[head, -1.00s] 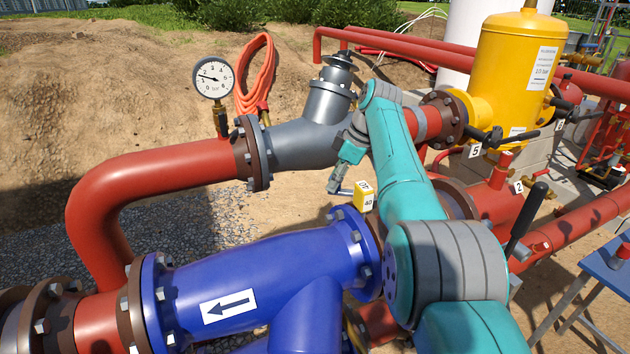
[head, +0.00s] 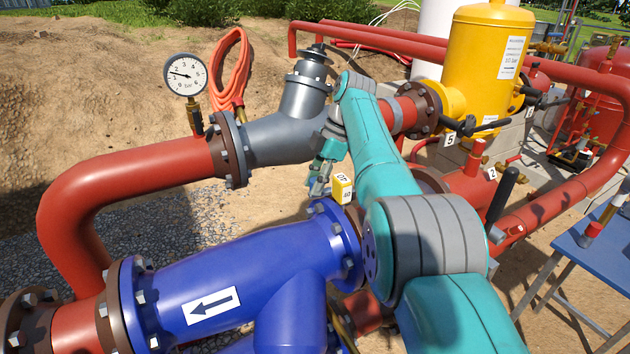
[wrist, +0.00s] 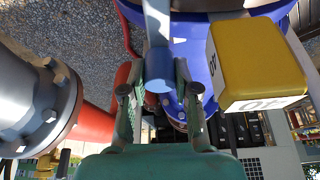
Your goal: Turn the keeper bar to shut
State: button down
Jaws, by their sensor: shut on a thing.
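A grey-blue bar (wrist: 158,30), which looks like the keeper bar, runs up from between my fingers in the wrist view. My gripper (wrist: 158,90) is shut on its near end. In the head view my gripper (head: 319,183) points down just above and left of a yellow block (head: 342,188) marked 40. The block (wrist: 255,60) stands right of the bar in the wrist view, apart from my fingers. In the head view the bar is too small and too close to the gripper to make out its angle, and its mounting is hidden.
The blue strainer body (head: 235,280) with a white arrow lies below. A grey angled fitting (head: 290,140) and red pipe (head: 120,170) lie behind and left. A gauge (head: 186,74) stands on the pipe. A blue table (head: 600,245) is at right.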

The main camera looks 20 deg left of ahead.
jog(key=c, duration=0.9)
grip_release()
jog(key=shift+o, duration=0.2)
